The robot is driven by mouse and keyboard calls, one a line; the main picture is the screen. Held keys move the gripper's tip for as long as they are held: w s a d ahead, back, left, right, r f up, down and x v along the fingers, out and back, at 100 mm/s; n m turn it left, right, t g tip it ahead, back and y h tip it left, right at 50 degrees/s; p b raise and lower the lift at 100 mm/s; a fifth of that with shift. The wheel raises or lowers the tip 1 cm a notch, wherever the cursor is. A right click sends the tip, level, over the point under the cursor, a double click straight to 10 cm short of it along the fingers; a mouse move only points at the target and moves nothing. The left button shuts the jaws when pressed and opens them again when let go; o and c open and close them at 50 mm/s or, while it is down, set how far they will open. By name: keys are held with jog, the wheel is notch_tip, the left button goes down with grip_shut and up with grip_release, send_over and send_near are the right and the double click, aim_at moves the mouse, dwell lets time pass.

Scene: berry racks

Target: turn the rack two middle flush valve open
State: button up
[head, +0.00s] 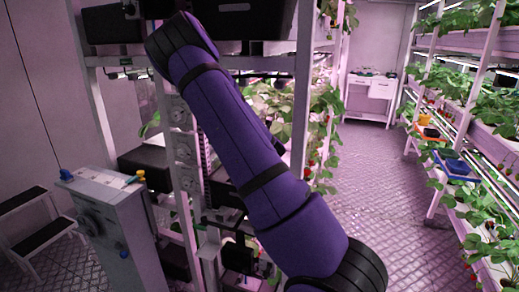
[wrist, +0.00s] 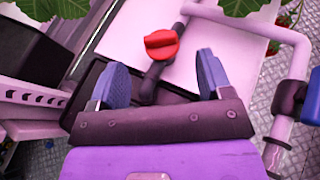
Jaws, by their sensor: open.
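In the wrist view, a red valve handle (wrist: 161,43) sits on a dark valve body (wrist: 150,82) joined to a pale pipe. The handle lies just beyond my gripper (wrist: 161,63), roughly centred between its two blue-grey fingers. The fingers are wide apart with nothing held, and I see no contact with the handle. No label shows which one is the flush valve. In the head view, my purple arm covers much of the rack (head: 303,90), and I cannot make out the gripper or the red handle.
A pale pipe (wrist: 293,45) bends down on the wrist view's right. A perforated metal rail (wrist: 35,97) is on its left. In the head view, a grey cabinet (head: 125,225) and step stool (head: 38,225) stand left. The aisle floor (head: 375,190) is clear.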

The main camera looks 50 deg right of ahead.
jog(key=x, duration=0.5)
jog(key=shift+w+d+f, duration=0.2)
jog(key=shift+w, duration=0.05)
